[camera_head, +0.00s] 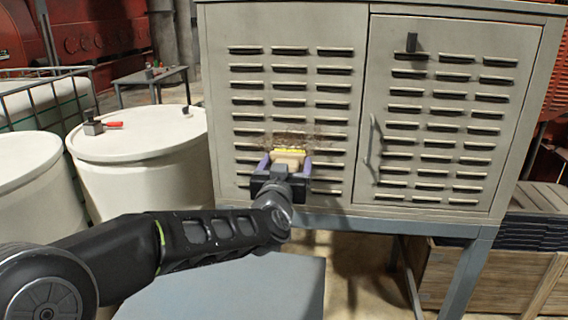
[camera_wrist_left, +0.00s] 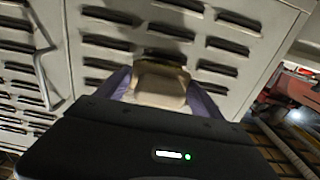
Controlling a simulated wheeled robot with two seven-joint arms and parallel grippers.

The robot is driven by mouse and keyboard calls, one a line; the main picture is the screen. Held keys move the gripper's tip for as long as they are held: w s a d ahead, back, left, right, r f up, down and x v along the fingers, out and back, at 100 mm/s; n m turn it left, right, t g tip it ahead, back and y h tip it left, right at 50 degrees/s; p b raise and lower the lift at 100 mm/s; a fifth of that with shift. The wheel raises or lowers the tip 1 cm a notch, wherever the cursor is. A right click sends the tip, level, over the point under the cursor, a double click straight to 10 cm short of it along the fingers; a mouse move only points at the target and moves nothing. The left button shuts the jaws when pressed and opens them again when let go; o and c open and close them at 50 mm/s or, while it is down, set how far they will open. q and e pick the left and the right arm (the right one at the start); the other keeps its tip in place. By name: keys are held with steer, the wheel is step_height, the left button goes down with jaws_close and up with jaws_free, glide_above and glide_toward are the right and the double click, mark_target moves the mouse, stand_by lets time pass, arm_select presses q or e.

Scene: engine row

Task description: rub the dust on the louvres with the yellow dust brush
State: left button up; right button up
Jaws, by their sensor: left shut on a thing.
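The grey cabinet (camera_head: 365,45) carries rows of louvres (camera_head: 292,102) on its left panel and its door. A brown patch of dust (camera_head: 310,138) lies on the lower middle louvres of the left panel. My left gripper (camera_head: 284,160) is shut on the yellow dust brush (camera_head: 290,153), just below and in front of the dust. The brush's tan body also shows between the fingers in the left wrist view (camera_wrist_left: 160,84). Its bristle end faces the panel; I cannot tell whether it touches. My right gripper is not in view.
White drums (camera_head: 140,165) stand left of the cabinet, one with a small tool with a red handle (camera_head: 113,124) on its lid. A blue-grey surface (camera_head: 240,288) lies below my left arm.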

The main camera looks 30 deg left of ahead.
mark_target(302, 162)
arm_select(q)
steer(key=shift+w+d+r+p, duration=0.1)
steer(key=shift+w+d+p, duration=0.2)
steer(key=shift+d, duration=0.3)
steer(key=shift+w+d+r+p, duration=0.15)
steer(key=shift+d+p, duration=0.1)
steer(key=shift+d, duration=0.3)
steer(key=shift+w+d+f, duration=0.15)
steer(key=shift+d, duration=0.3)
steer(key=shift+w+d+p, duration=0.25)
steer(key=shift+w+d, duration=0.05)
steer(key=shift+d, duration=0.55)
steer(key=shift+w+d+p, duration=0.25)
steer(key=shift+d, duration=0.55)
steer(key=shift+d, duration=0.15)
steer(key=shift+w+d+p, duration=0.2)
steer(key=shift+w+d, duration=0.1)
steer(key=shift+d, duration=0.45)
steer(key=shift+w+d+p, duration=0.15)
steer(key=shift+w+d, duration=0.15)
steer(key=shift+d, duration=0.4)
